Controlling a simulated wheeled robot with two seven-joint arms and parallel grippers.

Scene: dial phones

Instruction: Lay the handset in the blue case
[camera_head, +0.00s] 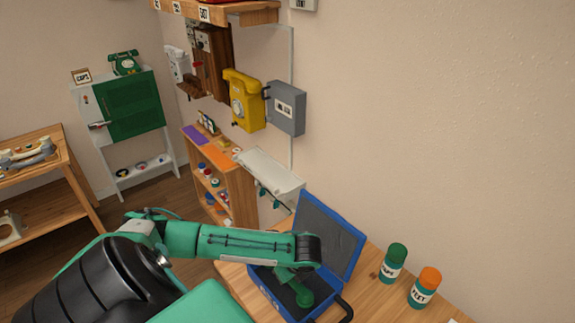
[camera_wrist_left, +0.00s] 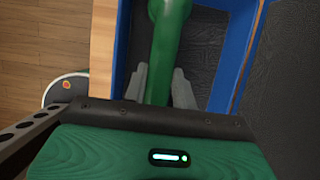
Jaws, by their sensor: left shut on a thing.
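The green handset (camera_wrist_left: 170,30) is between the grey fingers of my left gripper (camera_wrist_left: 160,82), which is shut on it. In the left wrist view it extends away from the fingers, over the inside of the blue case (camera_wrist_left: 238,45). In the head view the open blue case (camera_head: 352,238) stands on the wooden table, its dark-lined lid raised at the back. A rounded green end of the handset (camera_head: 303,295) shows low inside the case. Whether it touches the bottom is not clear. My left arm hides part of the case. My right gripper is not in view.
A green-capped bottle (camera_head: 393,264) and an orange-capped bottle (camera_head: 425,289) stand right of the case on the table (camera_head: 372,285). A yellow wall phone (camera_head: 245,100) and a grey box (camera_head: 287,108) hang behind. A wooden shelf (camera_head: 222,165) stands beyond the table.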

